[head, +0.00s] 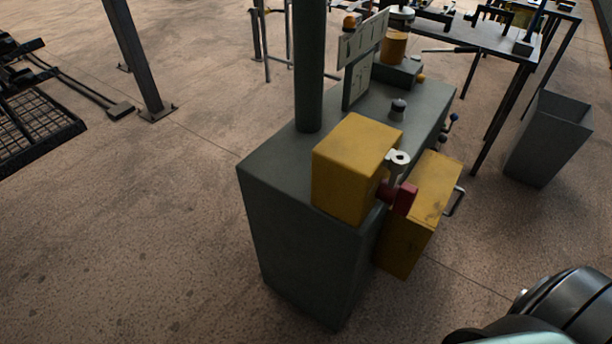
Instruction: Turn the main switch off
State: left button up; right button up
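A yellow box (347,172) sits on the near end of a grey-green machine cabinet (300,255). A dark red switch handle (404,198) sticks out from the box's right side; it looks like the main switch. A light metal cylindrical part (398,160) with a hole in its top is just above the red handle. I cannot tell the switch's on or off position from this view. Neither of my grippers is in view. A dark rounded part of my own body shows at the lower right corner, apart from the cabinet.
A second yellow box (418,215) with a metal handle (455,201) hangs on the cabinet's right side. A dark column (308,65) rises from the cabinet top. A grey bin (550,138) and a workbench (490,38) stand at right.

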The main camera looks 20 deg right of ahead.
aim_at(403, 198)
jog(key=l+u, duration=0.3)
jog(key=u, duration=0.15)
jog(key=l+u, duration=0.4)
jog(key=k+l+u, duration=0.1)
jog(key=u, duration=0.35)
jog(key=k+l+u, duration=0.15)
jog(key=l+u, duration=0.25)
